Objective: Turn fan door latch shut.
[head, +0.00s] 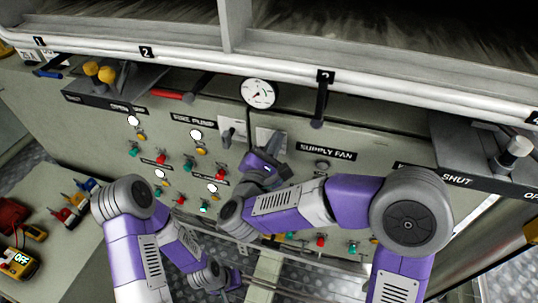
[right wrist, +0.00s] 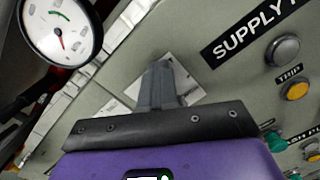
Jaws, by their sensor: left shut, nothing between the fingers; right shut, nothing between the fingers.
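A lever with a pale knob (head: 516,148) stands on a dark ledge at the right, beside a label reading SHUT (head: 457,180) and a partly cut-off second label; it may be the fan door latch, but I cannot be sure. My right gripper (head: 274,143) is at the panel's middle, left of the SUPPLY FAN label (head: 326,151), well left of that lever. In the right wrist view its fingers (right wrist: 160,82) are shut and empty in front of a pale tilted plate (right wrist: 182,80). My left gripper (head: 232,280) is low at the bottom centre; its fingers are hardly visible.
A round gauge (head: 258,93) and a black hanging handle (head: 320,100) are above my right gripper. Coloured buttons (head: 200,148) cover the panel. A bench with tools (head: 60,225) stands at the left.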

